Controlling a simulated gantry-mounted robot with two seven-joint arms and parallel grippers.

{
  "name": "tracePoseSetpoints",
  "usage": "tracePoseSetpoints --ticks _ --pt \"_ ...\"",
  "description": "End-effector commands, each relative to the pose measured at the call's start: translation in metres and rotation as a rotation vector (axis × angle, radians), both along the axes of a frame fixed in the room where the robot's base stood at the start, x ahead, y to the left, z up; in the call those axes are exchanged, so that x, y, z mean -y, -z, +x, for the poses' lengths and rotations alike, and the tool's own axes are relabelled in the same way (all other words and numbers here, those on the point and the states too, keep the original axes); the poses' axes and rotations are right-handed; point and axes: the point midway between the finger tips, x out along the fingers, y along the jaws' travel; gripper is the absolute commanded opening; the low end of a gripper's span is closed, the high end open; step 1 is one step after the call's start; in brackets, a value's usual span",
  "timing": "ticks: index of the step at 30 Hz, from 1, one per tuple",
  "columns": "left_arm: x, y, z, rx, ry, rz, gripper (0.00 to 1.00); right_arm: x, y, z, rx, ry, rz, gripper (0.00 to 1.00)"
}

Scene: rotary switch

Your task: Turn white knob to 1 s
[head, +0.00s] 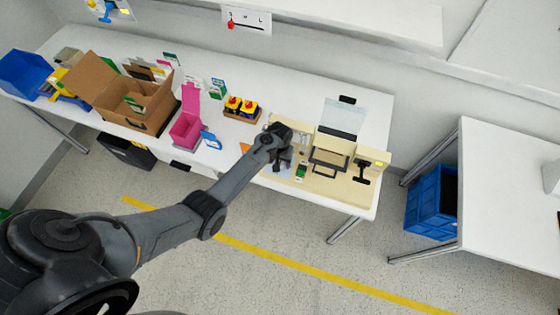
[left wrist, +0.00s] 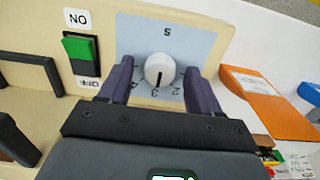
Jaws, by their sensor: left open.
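The white knob (left wrist: 159,70) sits on a pale blue dial plate (left wrist: 195,42) of a cream panel. Its dark pointer line points down in the left wrist view, towards small numerals on the knob's lower side. A letter "s" is above it, and the numerals are too small to read surely. My left gripper (head: 284,160) is over the cream workstation (head: 345,188) in the head view and hides the knob there. In the left wrist view its open fingers stand on either side of the knob, with gaps visible. My right gripper is not in view.
A green ON/OFF rocker switch (left wrist: 79,47) is left of the knob in the left wrist view, with black handles further left. An orange piece (left wrist: 255,85) lies to the right. In the head view, a pink box (head: 187,128) and cardboard box (head: 118,95) stand left along the table.

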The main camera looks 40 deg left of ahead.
Motion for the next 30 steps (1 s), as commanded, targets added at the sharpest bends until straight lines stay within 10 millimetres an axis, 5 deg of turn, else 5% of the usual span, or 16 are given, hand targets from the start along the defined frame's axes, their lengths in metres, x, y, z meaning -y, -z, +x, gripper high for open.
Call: tracePoseSetpoints --ticks 9,20,30 --pt "-0.0003 0.0014 0.0002 0.001 0.0 0.0 0.63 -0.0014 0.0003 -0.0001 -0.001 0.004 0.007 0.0" --pt "-0.0003 0.0014 0.0001 0.0 0.0 0.0 0.08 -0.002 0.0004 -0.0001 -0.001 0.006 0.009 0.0" --pt "0.0001 0.0 0.0004 0.0 -0.046 0.0 0.07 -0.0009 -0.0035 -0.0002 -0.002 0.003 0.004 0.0"
